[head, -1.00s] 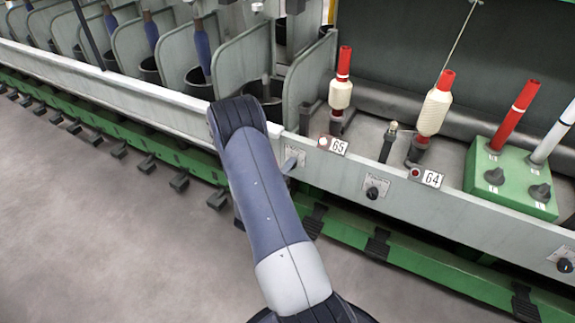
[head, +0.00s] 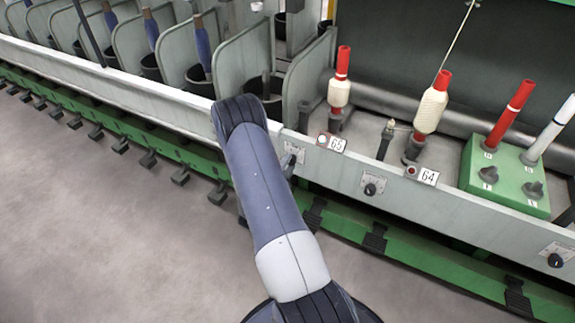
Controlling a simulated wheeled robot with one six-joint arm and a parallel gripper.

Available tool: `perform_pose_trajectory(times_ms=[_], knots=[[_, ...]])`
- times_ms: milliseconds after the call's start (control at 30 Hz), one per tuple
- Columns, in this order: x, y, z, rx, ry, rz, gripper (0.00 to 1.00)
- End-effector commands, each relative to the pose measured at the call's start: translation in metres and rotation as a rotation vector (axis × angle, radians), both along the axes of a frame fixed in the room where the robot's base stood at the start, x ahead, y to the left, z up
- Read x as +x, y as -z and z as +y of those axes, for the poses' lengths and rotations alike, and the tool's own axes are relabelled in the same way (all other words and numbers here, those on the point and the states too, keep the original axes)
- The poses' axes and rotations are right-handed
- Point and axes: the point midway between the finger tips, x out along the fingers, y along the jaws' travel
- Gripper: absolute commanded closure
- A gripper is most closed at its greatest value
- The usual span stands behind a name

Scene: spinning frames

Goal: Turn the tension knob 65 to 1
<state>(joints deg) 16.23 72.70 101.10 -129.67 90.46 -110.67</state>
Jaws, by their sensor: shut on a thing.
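The number 65 plate (head: 337,145) sits on the front rail, with its dial plate (head: 296,150) below and to the left. Tension knob 65 itself is hidden behind my gripper. Only a small grey part of my gripper (head: 288,166) shows, at the right edge of my arm and against the dial plate. It is shut on the knob; the fingertips are mostly hidden, and the knob's pointer cannot be read.
Knob 64 (head: 369,189) is to the right on the same rail, below the number 64 plate (head: 428,177). A green box (head: 505,180) with two black knobs and bobbins stands farther right. Black pedals line the green lower rail (head: 420,261). The grey floor at left is clear.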

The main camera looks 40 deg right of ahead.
Motion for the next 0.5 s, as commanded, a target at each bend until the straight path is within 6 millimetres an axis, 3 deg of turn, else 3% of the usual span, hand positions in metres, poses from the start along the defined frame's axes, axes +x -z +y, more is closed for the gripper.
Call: perform_pose_trajectory(times_ms=[367, 400, 500], knots=[[0.0, 0.0009, 0.0004, 0.001, -0.001, 0.005, 0.92], [0.0, 0.0009, 0.0004, 0.001, -0.001, 0.005, 0.67], [0.0, 0.0008, 0.0004, 0.0, -0.001, 0.003, 0.59]])
